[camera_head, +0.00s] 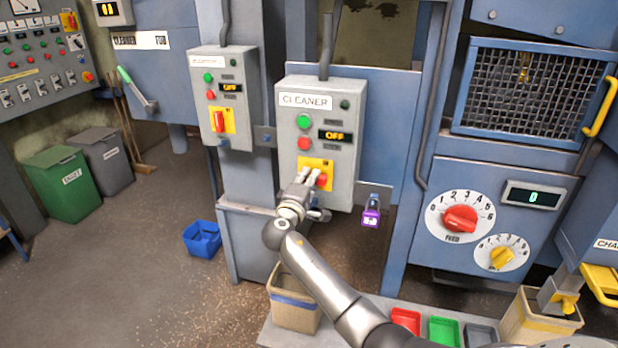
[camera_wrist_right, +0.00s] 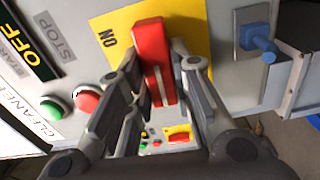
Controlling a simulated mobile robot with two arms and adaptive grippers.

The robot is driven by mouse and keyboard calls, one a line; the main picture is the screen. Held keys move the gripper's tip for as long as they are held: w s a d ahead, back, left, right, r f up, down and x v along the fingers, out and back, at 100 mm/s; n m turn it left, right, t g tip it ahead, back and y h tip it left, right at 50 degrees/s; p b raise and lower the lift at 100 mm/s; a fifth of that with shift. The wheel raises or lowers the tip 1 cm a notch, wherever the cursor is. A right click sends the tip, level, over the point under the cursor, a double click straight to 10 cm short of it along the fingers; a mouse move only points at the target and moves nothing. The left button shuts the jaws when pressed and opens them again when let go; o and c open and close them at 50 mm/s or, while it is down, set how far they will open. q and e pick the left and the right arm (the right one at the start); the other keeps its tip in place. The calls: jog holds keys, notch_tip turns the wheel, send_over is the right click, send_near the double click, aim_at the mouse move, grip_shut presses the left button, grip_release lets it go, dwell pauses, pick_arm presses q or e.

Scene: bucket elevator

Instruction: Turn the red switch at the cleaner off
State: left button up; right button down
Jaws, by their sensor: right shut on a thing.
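The grey cleaner box (camera_head: 290,103) carries the label CLEANER, a green button (camera_head: 303,121), a red button (camera_head: 304,143) and a small display reading OFF (camera_head: 334,135). Below them is a yellow plate (camera_head: 316,163) with the red switch (camera_head: 321,180). In the right wrist view the red switch handle (camera_wrist_right: 152,55) stands in front of the yellow plate (camera_wrist_right: 194,38), with the word ON beside it. My right gripper (camera_head: 312,177) is at the switch, its fingers on either side of the handle and shut on it. My left gripper is not in view.
A similar grey box (camera_head: 236,62) with its own red switch (camera_head: 218,121) stands to the left. A purple padlock (camera_head: 371,217) hangs right of the cleaner box. A cardboard bin (camera_head: 295,312) and red and green trays (camera_head: 443,331) lie below.

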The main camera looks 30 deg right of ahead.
jog(key=shift+f+n, duration=0.1)
jog(key=shift+n, duration=0.4)
jog(key=c, duration=1.3)
grip_release()
jog(key=shift+a, duration=0.1)
jog(key=v, duration=1.2)
